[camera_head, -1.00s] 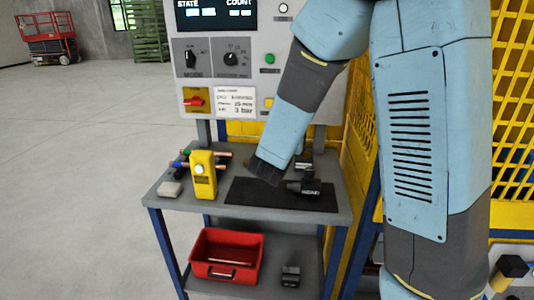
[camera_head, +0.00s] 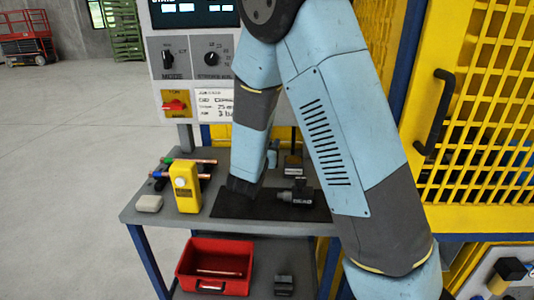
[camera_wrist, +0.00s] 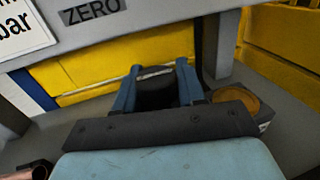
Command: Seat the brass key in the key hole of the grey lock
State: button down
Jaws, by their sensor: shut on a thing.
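My gripper (camera_wrist: 158,86) has two blue fingers, shut on a dark thing (camera_wrist: 157,95) between them. I cannot make out a brass key there. In the head view, my arm hides most of the gripper; a light-blue part shows just right of the wrist, above the bench. A brass-coloured round face (camera_wrist: 238,103) on a grey block is right of the fingers in the wrist view, apart from them. A small grey block (camera_head: 293,166) stands at the back of the bench. I cannot tell which is the grey lock, and no key hole shows.
A yellow meter (camera_head: 185,188), coloured tubes and a pale block (camera_head: 149,203) are at left. A red bin (camera_head: 214,266) is below. The console (camera_head: 190,60) overhangs behind.

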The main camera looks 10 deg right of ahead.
jog(key=shift+w+a+f, duration=0.15)
jog(key=shift+f, duration=1.6)
jog(key=c, duration=0.7)
grip_release()
jog(key=shift+f, duration=0.1)
jog(key=shift+o, duration=0.2)
